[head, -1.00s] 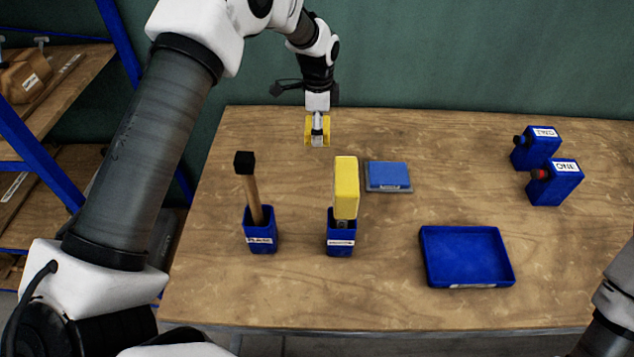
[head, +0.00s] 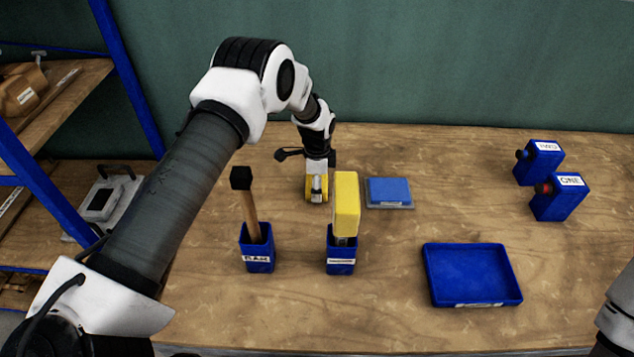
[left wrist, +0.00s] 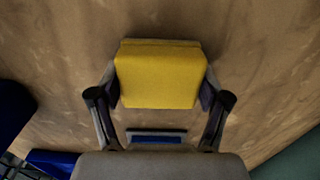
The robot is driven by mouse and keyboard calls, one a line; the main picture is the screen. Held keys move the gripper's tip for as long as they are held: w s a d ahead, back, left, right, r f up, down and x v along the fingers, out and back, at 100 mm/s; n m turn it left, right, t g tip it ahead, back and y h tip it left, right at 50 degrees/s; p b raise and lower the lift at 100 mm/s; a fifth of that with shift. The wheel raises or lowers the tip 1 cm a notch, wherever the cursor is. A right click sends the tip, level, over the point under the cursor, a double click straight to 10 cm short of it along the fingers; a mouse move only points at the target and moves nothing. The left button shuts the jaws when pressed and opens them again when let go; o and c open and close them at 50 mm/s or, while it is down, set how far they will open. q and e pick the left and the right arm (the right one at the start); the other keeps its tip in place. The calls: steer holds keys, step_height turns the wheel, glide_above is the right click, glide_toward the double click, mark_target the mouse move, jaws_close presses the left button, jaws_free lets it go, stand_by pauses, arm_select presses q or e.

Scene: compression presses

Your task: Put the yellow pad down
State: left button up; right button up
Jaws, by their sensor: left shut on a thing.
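My left gripper (head: 317,190) is shut on the yellow pad; the pad (left wrist: 160,75) fills the space between its fingers in the left wrist view. In the head view the pad (head: 310,194) is partly hidden by the gripper. It is low over the wooden table (head: 390,320), left of the blue pad on a grey base (head: 389,192). I cannot tell whether the yellow pad touches the table. My right gripper is out of view; only part of that arm shows at the right edge.
A blue holder with a yellow-headed tool (head: 345,205) stands close in front of the gripper. Another blue holder (head: 257,250) has a black-tipped stick. The table's back middle is clear.

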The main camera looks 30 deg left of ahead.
arm_select(q)
steer(key=shift+f, duration=0.15)
steer(key=o, duration=1.5)
steer(key=shift+r, duration=0.45)
step_height(320, 180, up, 12)
steer(key=b, duration=0.3)
steer(key=shift+f, duration=0.25)
